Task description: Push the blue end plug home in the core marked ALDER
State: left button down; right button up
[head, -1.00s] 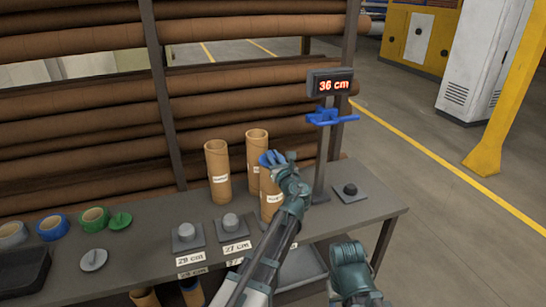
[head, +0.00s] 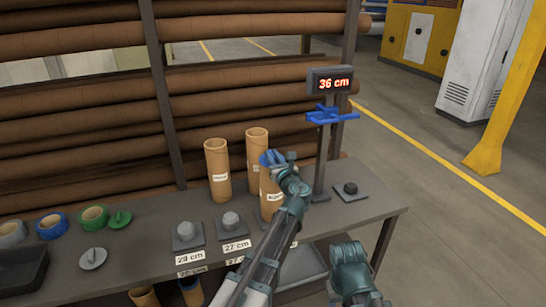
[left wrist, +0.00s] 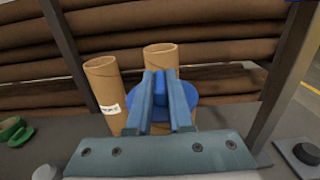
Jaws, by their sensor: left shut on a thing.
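My left gripper (head: 274,157) is shut on the blue end plug (left wrist: 185,112), its two fingers around the plug's knob. The plug's wide blue flange covers the mouth of the front right cardboard core (head: 270,196). How deep it sits, or whether a gap remains, I cannot tell. That core stands upright with a white label too small to read and partly hidden by my arm. Two other labelled, open-topped cores stand upright: one to the left (head: 217,172) and one behind (head: 256,150). I cannot read which is ALDER. My right gripper is not in view.
A post with a 36 cm display (head: 330,81) and a blue slider (head: 333,116) stands close right of the cores. A black-knobbed plate (head: 350,190) lies beyond it. Grey pegged bases (head: 187,235), tape rolls and a green plug (head: 119,219) lie left. Racked tubes stand behind.

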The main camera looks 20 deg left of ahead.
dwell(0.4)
pick_arm(q)
jog(key=shift+c, duration=0.9)
grip_release()
jog(key=shift+r, duration=0.1)
jog(key=shift+r+p, duration=3.4)
jog(key=shift+p, duration=0.1)
